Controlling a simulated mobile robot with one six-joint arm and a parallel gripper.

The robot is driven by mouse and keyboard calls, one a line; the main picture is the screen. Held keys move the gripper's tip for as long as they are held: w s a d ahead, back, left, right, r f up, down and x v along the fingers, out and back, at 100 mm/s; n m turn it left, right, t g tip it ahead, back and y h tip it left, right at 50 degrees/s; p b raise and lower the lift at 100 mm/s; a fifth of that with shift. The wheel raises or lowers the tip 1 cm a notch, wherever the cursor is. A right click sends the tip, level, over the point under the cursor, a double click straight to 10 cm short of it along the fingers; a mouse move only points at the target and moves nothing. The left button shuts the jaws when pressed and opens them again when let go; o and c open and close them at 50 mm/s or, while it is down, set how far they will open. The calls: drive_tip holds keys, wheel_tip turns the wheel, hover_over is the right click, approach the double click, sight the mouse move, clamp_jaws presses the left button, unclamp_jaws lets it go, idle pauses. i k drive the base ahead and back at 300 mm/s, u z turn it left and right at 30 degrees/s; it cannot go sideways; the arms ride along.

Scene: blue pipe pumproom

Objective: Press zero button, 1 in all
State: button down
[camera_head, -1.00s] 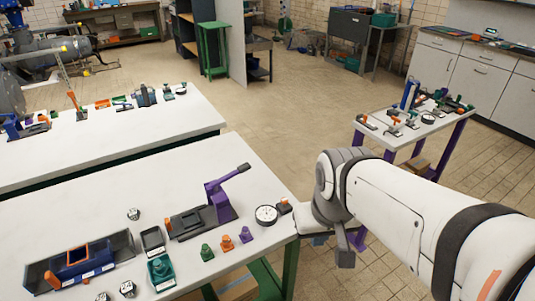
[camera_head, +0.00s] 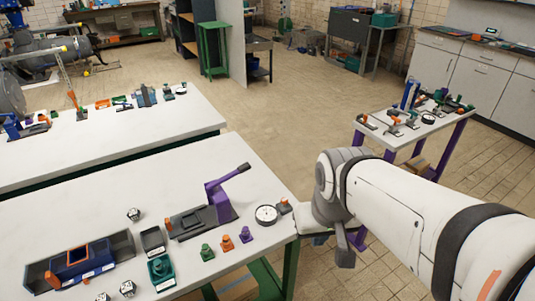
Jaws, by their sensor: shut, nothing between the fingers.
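A round white-faced dial (camera_head: 266,214) with a dark rim lies near the right corner of the near white table. Beside it is a small dark block with an orange top (camera_head: 284,206). No label reading zero is legible, so I cannot tell which part is the zero button. My arm (camera_head: 400,205) reaches in from the right edge, and its grey joint is just right of that table corner.
The near white table (camera_head: 110,190) also holds a purple lever press (camera_head: 222,200), small green, orange and purple pieces, a green device (camera_head: 161,270) and a dark tray (camera_head: 120,243). A second white table (camera_head: 180,125) stands behind. A smaller table (camera_head: 395,145) is at right. Open floor lies between.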

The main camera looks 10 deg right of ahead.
sight(284, 201)
drive_tip(key=z, duration=2.05)
drive_tip(key=k, duration=1.55)
drive_tip(key=u, duration=0.9)
drive_tip(key=i, duration=1)
